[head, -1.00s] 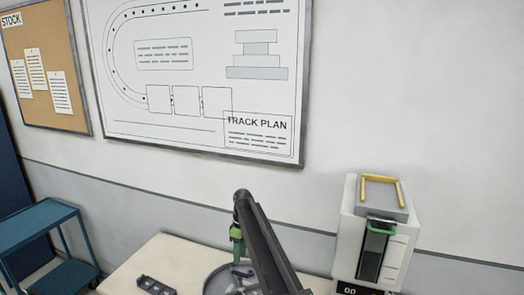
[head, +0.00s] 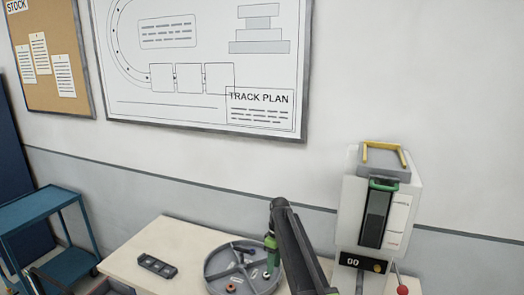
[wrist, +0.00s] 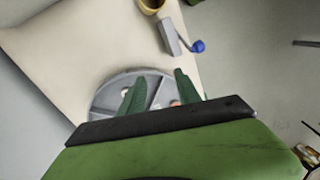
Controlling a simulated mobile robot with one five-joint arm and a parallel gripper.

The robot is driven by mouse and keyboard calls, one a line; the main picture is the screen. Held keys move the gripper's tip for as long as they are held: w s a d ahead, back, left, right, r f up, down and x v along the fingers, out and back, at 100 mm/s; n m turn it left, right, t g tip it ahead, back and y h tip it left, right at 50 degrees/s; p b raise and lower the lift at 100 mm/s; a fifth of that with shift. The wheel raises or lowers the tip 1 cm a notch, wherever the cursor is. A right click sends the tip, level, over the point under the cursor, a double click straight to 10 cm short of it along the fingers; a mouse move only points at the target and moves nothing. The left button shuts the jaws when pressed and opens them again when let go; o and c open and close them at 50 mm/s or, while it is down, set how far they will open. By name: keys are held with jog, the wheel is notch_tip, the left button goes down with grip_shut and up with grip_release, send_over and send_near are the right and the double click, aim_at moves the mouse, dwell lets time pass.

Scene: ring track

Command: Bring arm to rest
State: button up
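My arm rises from the bottom of the head view, with its green end over the right part of a round grey divided tray (head: 214,284). My gripper (wrist: 157,88) shows in the wrist view with its two green fingers apart and nothing seen between them. The tray (wrist: 97,104) lies beyond the fingers in that view, holding a few small parts. The fingertips are hidden or too small to judge in the head view.
A pale table (head: 190,233) carries the tray and a dark slotted block (head: 157,265). A white machine (head: 350,215) with a red-knobbed lever (head: 401,290) stands at the right. A blue cart (head: 40,208) is at the left. The wall behind has boards.

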jog(key=s+d+f+m+b, duration=0.3)
jog(key=s+d+m, duration=0.1)
jog(key=s, duration=0.3)
jog(key=s+d+f+m+t+b, duration=0.1)
jog(key=s+d+f+m+b, duration=0.2)
jog(key=s, duration=0.5)
jog(key=s+d+f+m+b, duration=0.3)
jog(key=s+d+f+m, duration=0.2)
jog(key=s, duration=0.3)
jog(key=shift+s+d+t+h, duration=0.15)
jog(key=shift+s+t+h, duration=0.1)
jog(key=shift+t+h, duration=0.15)
jog(key=shift+f, duration=0.1)
jog(key=shift+c, duration=0.4)
